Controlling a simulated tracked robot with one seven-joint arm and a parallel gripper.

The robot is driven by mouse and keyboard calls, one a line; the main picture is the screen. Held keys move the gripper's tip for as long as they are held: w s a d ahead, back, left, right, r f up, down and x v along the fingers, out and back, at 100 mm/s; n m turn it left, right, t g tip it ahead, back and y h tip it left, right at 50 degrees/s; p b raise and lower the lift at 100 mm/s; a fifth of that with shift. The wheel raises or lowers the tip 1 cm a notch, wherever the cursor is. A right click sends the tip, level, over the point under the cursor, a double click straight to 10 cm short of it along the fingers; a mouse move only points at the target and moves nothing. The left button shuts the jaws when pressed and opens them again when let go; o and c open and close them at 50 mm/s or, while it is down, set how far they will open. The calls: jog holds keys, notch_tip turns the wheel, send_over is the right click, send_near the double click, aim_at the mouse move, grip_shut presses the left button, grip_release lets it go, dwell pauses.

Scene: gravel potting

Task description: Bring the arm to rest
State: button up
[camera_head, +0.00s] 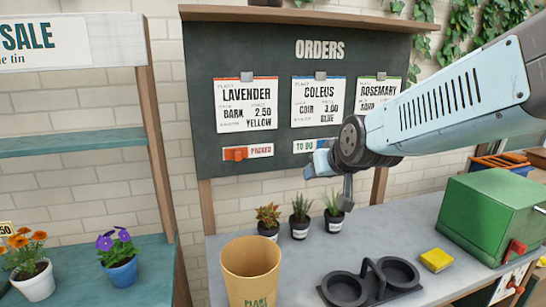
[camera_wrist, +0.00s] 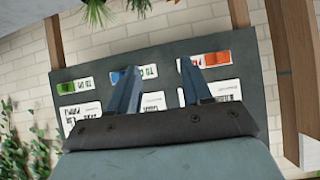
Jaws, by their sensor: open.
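My arm reaches in from the right in the head view, and my gripper (camera_head: 328,172) hangs in the air before the orders board (camera_head: 240,60), above the grey worktop (camera_head: 300,258). In the wrist view my gripper (camera_wrist: 158,68) shows two blue fingers spread apart with nothing between them. The board (camera_wrist: 225,48) appears upside down behind them. Part of the board, including the lower rosemary card, is hidden by my arm in the head view.
Small potted plants (camera_head: 300,218) stand below my gripper. A brown paper pot (camera_head: 250,272), a dark two-ring holder (camera_head: 370,282), a yellow sponge-like block (camera_head: 436,260) and a green box (camera_head: 492,215) stand on the worktop. A sale shelf (camera_head: 80,143) stands left.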

jog(key=s+d+m+g+h, duration=0.1)
jog(key=s+d+g, duration=0.1)
jog(key=s+d, duration=0.4)
jog(key=s+d+m+g+h, duration=0.1)
jog(key=s+d+g, duration=0.1)
jog(key=s+d, duration=0.4)
jog(key=s, duration=0.5)
jog(key=shift+d+m+g+h, duration=0.25)
jog(key=shift+m+g+h, duration=0.05)
jog(key=shift+h, duration=0.1)
dwell(0.7)
jog(key=shift+c, duration=0.6)
